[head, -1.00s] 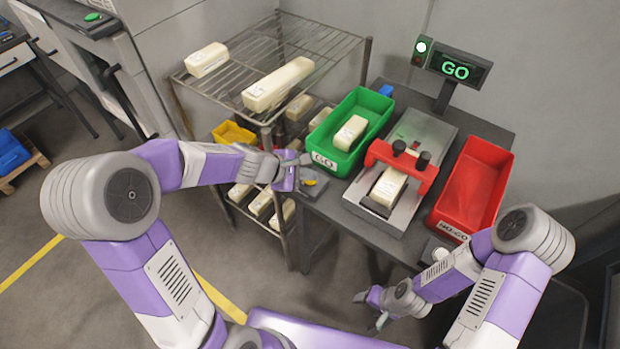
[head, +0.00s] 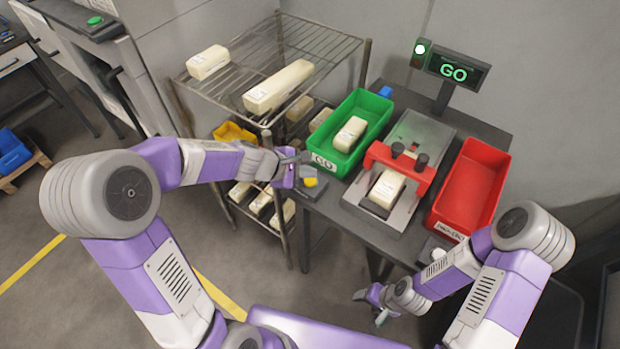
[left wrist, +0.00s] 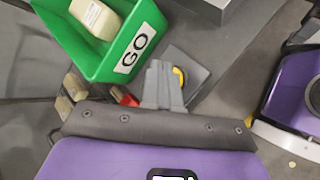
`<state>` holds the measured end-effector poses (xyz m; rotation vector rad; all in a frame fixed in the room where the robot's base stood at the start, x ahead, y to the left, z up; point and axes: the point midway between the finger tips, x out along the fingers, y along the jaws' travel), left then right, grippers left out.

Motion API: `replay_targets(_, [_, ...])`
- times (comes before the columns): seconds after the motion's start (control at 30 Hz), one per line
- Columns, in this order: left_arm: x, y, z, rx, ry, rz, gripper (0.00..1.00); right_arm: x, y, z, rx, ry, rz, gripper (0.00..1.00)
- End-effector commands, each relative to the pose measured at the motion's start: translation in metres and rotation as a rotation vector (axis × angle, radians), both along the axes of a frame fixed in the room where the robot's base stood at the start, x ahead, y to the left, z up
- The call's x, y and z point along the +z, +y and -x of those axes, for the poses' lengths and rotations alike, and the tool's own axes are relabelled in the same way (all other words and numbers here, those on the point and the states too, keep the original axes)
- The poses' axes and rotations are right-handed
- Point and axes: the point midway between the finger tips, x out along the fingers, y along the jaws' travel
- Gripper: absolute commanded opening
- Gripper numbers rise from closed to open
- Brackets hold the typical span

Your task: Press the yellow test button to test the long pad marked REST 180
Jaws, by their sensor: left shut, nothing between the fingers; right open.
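The yellow test button (head: 310,182) sits on a dark box at the table's front left corner. It also shows in the left wrist view (left wrist: 179,76), partly hidden by my fingers. My left gripper (head: 303,158) is shut and empty, just beside and above the button; I cannot tell whether it touches. A cream pad (head: 385,191) lies in the grey test fixture (head: 408,212) under a red bridge (head: 420,178) with two black knobs. Its label is too small to read. The display (head: 453,70) reads GO in green. My right gripper (head: 370,304) is open and empty, low before the table.
A green GO bin (head: 338,160) holding a pad (head: 350,131) stands left of the fixture, a red NO-GO bin (head: 470,190) right of it. A wire rack (head: 330,48) at left carries a long pad (head: 278,86), a shorter pad (head: 208,62) and several more below.

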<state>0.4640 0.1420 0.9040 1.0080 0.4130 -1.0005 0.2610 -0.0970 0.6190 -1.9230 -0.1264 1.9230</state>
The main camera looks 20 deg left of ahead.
Motion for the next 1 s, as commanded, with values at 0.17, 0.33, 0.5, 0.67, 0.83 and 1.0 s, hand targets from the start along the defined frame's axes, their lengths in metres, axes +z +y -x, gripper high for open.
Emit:
replay_targets(0.17, [0.015, 0.000, 0.000, 0.000, -0.001, 0.000, 0.00, 0.014, 0.000, 0.000, 0.000, 0.000, 0.000, 0.60])
replay_targets(0.33, [0.033, 0.000, 0.000, 0.000, -0.001, 0.000, 0.00, 0.031, 0.000, 0.000, 0.000, 0.000, 0.000, 0.60])
replay_targets(0.5, [0.049, 0.000, 0.000, 0.000, -0.001, 0.000, 0.00, 0.046, 0.000, 0.000, 0.000, 0.000, 0.000, 0.60])
replay_targets(0.67, [0.051, 0.000, 0.000, -0.001, -0.001, -0.001, 0.00, 0.047, 0.000, 0.000, 0.000, 0.000, 0.000, 0.60])
replay_targets(0.83, [0.049, 0.000, 0.000, 0.000, 0.000, 0.000, 0.00, 0.046, 0.000, 0.000, 0.000, 0.000, 0.000, 0.60])
replay_targets(1.0, [0.049, 0.000, 0.000, 0.000, 0.000, 0.000, 0.00, 0.046, 0.000, 0.000, 0.000, 0.000, 0.000, 0.60])
